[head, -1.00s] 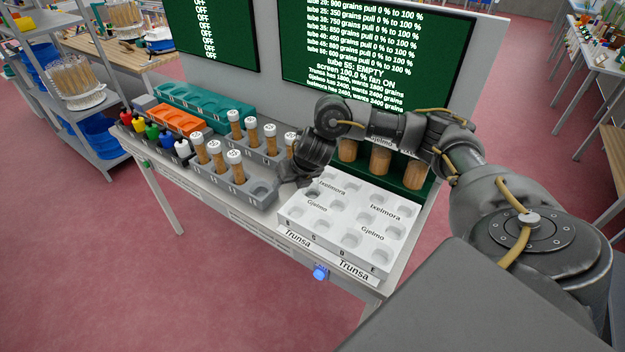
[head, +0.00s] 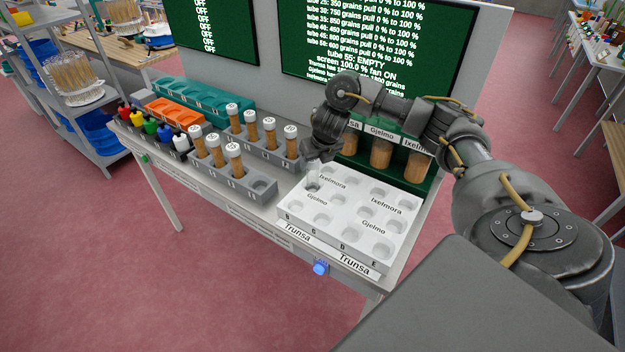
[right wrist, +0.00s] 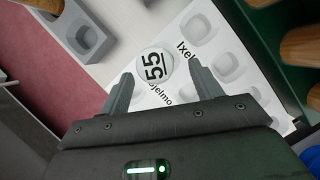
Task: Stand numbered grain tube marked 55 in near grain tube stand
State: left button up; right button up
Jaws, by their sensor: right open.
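The tube marked 55 shows its white cap (right wrist: 154,66) in the right wrist view, between the fingertips. In the head view it is a clear, empty-looking tube (head: 313,178), upright in a back-left hole of the white tray. My right gripper (right wrist: 161,76) is open around or just above the cap; contact cannot be told. In the head view the right gripper (head: 320,154) is above the tray's back-left corner. The near grey tube stand (head: 262,189) holds several capped, filled tubes, with an empty hole at its right end. My left gripper is not in view.
The white tray (head: 328,248) has several empty holes and name labels. A far grey stand (head: 300,166) holds several filled tubes. Green dispensers with grain stand behind the tray. Coloured bottles and orange and teal racks (head: 180,118) are at left.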

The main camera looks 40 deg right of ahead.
aim_at(313, 176)
jog(key=shift+w+f, duration=0.25)
jog(key=shift+f, duration=0.15)
jog(key=x, duration=0.1)
jog(key=p+x, duration=0.1)
jog(key=x, duration=0.1)
jog(key=shift+w+p, duration=0.3)
jog(key=shift+w, duration=0.1)
jog(key=shift+w+f, duration=0.15)
jog(key=shift+f, duration=0.3)
grip_shut()
jog(key=shift+r, duration=0.1)
